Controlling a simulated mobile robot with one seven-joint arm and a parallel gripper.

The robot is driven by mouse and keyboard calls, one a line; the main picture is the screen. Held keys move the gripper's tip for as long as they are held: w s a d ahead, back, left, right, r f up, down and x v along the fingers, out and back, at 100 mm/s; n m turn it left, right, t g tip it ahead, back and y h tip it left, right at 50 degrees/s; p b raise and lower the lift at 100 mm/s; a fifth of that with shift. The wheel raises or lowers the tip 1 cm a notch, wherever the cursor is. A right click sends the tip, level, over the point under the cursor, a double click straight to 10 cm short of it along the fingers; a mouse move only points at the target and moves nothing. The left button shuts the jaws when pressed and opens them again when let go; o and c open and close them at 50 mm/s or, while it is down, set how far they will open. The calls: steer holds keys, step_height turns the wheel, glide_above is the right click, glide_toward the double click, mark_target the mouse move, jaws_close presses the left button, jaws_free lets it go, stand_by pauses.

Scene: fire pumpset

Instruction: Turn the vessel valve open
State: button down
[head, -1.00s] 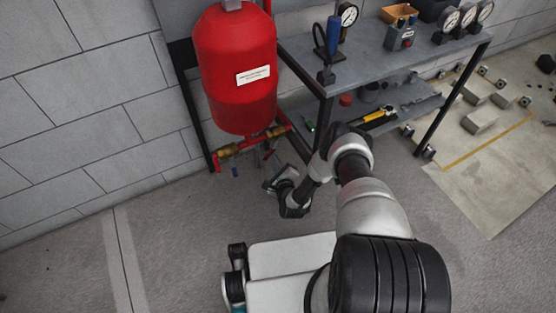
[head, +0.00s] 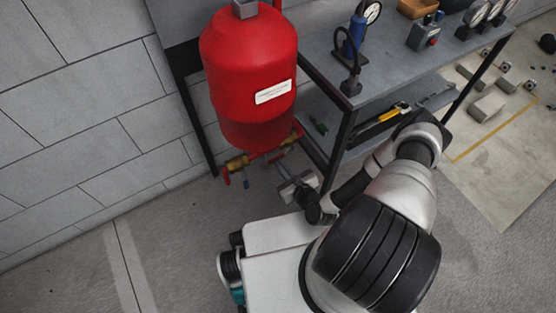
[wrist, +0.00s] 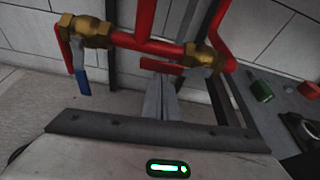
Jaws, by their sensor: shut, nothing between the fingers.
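The red vessel (head: 250,75) stands at the wall, with red pipework and brass valves below it. In the wrist view, a left brass valve (wrist: 90,32) has a blue handle (wrist: 82,82) hanging down. A right brass valve (wrist: 203,55) has a red lever (wrist: 163,67) pointing left along the pipe. No label tells which is the vessel valve. My gripper (wrist: 161,98) is shut and empty, its fingers pointing at the red lever, with tips close below it; contact cannot be told. In the head view, my gripper (head: 282,170) is just below the pipework.
A grey workbench (head: 385,62) stands right of the vessel, its front leg (head: 340,150) close to my arm. A yellow-handled tool (head: 392,112) lies on its lower shelf. A green item (wrist: 261,90) shows at right in the wrist view. The floor at left is clear.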

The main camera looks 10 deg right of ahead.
steer(key=shift+r, duration=0.25)
stand_by(0.5)
